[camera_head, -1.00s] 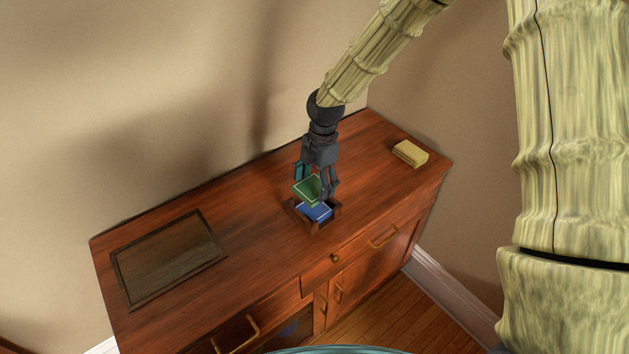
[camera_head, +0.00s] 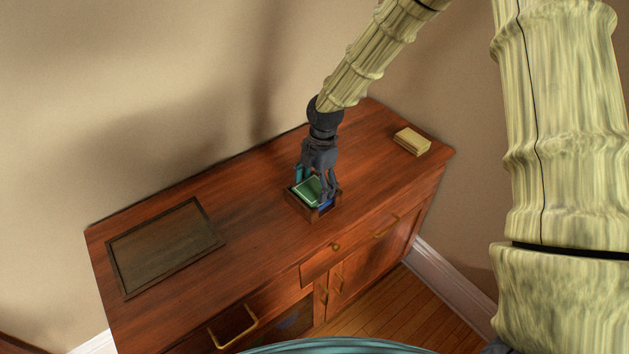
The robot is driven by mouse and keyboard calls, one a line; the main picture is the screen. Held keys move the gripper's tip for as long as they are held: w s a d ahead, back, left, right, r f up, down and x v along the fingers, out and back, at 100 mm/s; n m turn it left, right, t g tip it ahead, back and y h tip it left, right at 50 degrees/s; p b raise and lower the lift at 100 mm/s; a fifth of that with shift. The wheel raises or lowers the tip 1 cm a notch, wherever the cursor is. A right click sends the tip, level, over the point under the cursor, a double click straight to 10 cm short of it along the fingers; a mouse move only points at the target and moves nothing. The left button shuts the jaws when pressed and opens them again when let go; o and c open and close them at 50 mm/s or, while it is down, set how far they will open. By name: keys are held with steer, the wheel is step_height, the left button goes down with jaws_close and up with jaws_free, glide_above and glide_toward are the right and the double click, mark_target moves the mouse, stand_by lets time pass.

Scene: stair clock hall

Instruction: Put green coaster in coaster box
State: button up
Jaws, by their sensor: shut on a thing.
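My gripper (camera_head: 315,186) points down over the dark wooden coaster box (camera_head: 298,207) on the sideboard. It is shut on the green coaster (camera_head: 309,190), a square that sits slightly tilted at the box's opening, above a blue coaster (camera_head: 326,205) in the box. Only a part of the blue coaster shows at the right. I cannot tell whether the green coaster touches the blue one. The fingers hide part of the box's back and right side.
The box stands on a reddish wooden sideboard (camera_head: 258,222). A dark framed panel (camera_head: 165,246) lies flat at the left. A small yellowish block (camera_head: 412,141) lies at the back right. The wood around the box is clear, and a wall runs behind.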

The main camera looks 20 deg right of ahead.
steer(key=shift+f, duration=0.4)
steer(key=o, duration=1.1)
steer(key=r, duration=0.4)
steer(key=d+r, duration=0.1)
steer(key=r, duration=0.7)
steer(key=shift+w+d, duration=0.35)
steer(key=shift+w, duration=0.05)
steer(key=shift+f, duration=0.1)
